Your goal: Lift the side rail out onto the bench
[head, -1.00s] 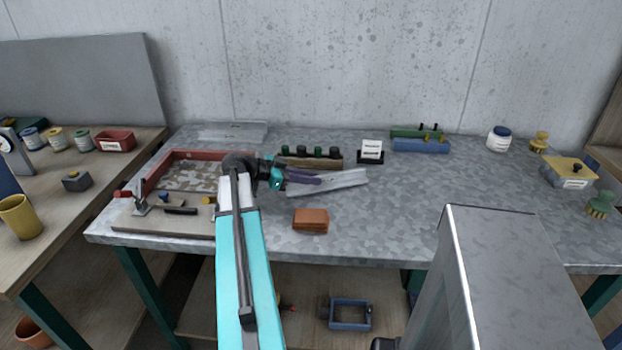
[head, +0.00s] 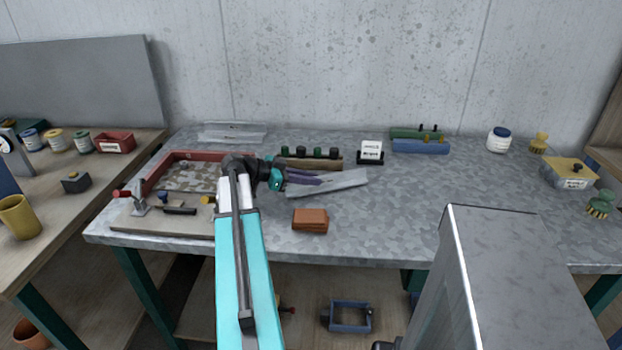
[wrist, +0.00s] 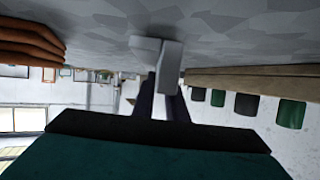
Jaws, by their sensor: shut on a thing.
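The side rail (head: 345,184) is a long light grey bar, lying level or nearly so over the middle of the bench (head: 420,215). My gripper (head: 318,180) has purple fingers and is shut on the rail. In the wrist view the grey end of the rail (wrist: 170,58) shows between the fingertips (wrist: 163,85), close to the bench surface. I cannot tell whether the rail touches the bench. A red-walled frame (head: 150,172) sits on a board at the bench's left, partly hidden by my arm.
A brown block (head: 310,220) lies in front of the rail. A wooden rack (head: 325,163) with dark-capped bottles stands just behind it. A white card (head: 371,150) stands behind right. Another grey strip (head: 232,133) lies at the back left.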

